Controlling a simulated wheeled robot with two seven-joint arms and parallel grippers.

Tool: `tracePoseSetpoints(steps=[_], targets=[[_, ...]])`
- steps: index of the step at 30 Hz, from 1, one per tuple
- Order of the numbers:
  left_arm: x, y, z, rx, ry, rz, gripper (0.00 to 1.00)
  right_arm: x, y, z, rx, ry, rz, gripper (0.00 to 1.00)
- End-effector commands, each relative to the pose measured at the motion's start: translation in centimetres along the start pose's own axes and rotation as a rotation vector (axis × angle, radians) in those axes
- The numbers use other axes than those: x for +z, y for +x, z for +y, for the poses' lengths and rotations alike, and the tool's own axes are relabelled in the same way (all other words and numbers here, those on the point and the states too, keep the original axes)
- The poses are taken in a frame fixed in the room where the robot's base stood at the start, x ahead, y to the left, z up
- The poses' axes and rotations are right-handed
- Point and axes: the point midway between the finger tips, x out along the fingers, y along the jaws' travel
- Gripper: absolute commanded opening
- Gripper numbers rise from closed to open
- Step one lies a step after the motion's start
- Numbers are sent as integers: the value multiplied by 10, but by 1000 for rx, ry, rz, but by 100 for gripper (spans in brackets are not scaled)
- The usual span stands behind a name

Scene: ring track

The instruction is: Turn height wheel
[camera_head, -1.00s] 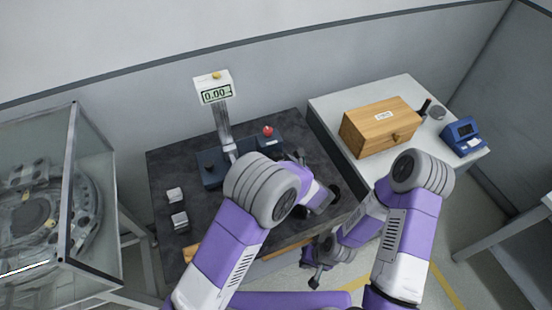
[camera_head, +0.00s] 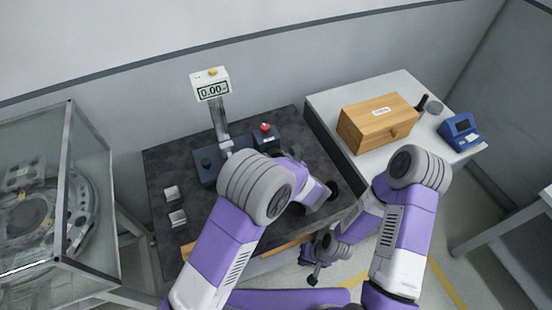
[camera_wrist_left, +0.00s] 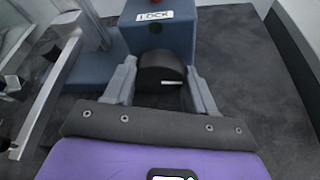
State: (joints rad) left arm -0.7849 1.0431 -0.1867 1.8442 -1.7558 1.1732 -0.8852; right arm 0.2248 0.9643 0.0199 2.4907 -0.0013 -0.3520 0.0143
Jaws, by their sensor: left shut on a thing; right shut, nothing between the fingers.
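The black wheel (camera_wrist_left: 160,72), with a white mark on its face, sits on the front of a dark blue block (camera_wrist_left: 172,35). A label reading "LOCK" is on the block above it. In the left wrist view my left gripper (camera_wrist_left: 160,80) is shut on the wheel, one finger on each side. In the head view the wheel and left fingertips are hidden behind my arm. The height gauge's display (camera_head: 212,90) reads 0.00 on top of its metal column. My right gripper (camera_head: 312,278) is shut and empty, low in front of the dark table.
A red knob (camera_head: 265,127) tops the blue block. Two small metal blocks (camera_head: 177,218) lie on the dark table's left (camera_head: 160,165). A wooden box (camera_head: 377,124) and blue device (camera_head: 461,133) stand on the white table at right. A glass case stands at left.

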Motion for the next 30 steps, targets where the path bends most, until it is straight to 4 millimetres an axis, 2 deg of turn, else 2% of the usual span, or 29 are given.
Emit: tracePoseSetpoints(steps=[8,21,30], targets=[[-4,2,0,-66,-163,-1,25,-1,30,11,0,0,0,0],[-7,4,2,-207,-506,-1,25,-4,100,38,0,0,0,0],[-6,3,4,-271,-659,1,25,-6,136,51,0,0,0,0]])
